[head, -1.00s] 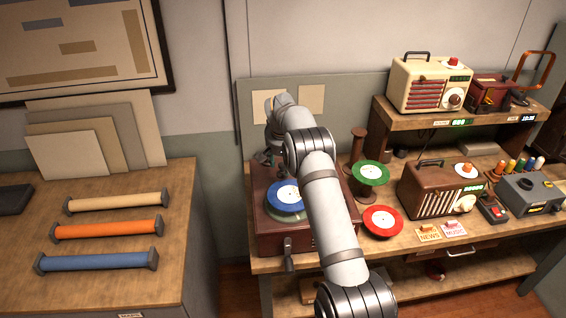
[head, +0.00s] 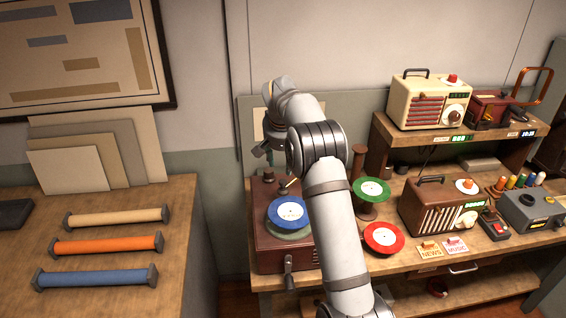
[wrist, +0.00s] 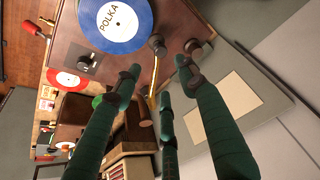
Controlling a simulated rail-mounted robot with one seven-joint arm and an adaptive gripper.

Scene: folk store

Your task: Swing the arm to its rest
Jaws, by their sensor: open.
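My arm reaches over the record player (head: 262,237), and my gripper (head: 265,150) hangs above its back left part, near the wall. In the wrist view the green fingers of my gripper (wrist: 158,80) are spread apart with nothing between them. A blue record (head: 288,213) lies on the record player's platter; in the wrist view the blue record (wrist: 115,22) has a white label reading POLKA. The brass tone arm (wrist: 153,88) shows beyond the fingertips. My arm hides the right side of the record player in the head view.
A green record (head: 371,189) and a red record (head: 383,238) sit right of my arm. A brown radio (head: 430,212) and a cream radio (head: 425,103) stand further right. Coloured rolls (head: 105,245) lie on the left bench. The wall above the record player is close behind my gripper.

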